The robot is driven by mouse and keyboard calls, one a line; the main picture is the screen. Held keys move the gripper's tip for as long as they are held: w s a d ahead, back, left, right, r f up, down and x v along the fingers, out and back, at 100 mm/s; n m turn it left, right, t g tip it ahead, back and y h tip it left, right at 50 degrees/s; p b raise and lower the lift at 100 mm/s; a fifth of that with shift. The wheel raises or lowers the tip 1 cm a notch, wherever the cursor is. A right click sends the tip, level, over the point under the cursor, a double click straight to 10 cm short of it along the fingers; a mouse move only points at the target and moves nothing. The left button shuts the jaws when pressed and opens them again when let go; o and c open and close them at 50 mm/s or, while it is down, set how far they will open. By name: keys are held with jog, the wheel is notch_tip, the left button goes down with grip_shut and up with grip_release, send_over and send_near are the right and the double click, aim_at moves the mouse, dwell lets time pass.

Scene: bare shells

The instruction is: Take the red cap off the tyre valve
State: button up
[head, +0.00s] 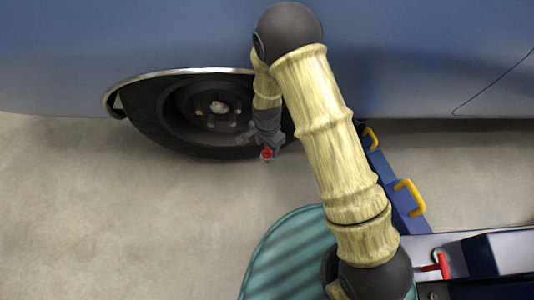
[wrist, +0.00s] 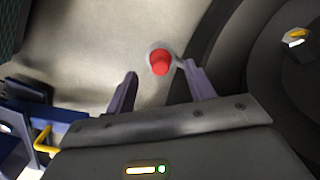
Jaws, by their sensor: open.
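The red cap (head: 267,154) shows as a small red spot at the lower right edge of the tyre (head: 170,135) in the head view. In the wrist view the red cap (wrist: 160,63) stands just beyond the fingertips, in line with the gap between them, with a pale grey ring around its far end. My gripper (head: 266,143) is open, with a finger on either side of the line to the cap. Neither finger visibly touches it; the exact distance is hard to tell.
The blue car body (head: 400,60) rises above and behind the wheel. The dark tyre (wrist: 225,60) lies close to my right finger in the wrist view. The concrete floor (head: 80,210) at left is clear.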

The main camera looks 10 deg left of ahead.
aim_at(267, 150)
notch_tip(267, 150, down, 3)
jog(key=shift+f+b, duration=0.15)
jog(key=shift+b, duration=0.7)
jog(key=shift+w, duration=0.1)
jog(key=c, duration=1)
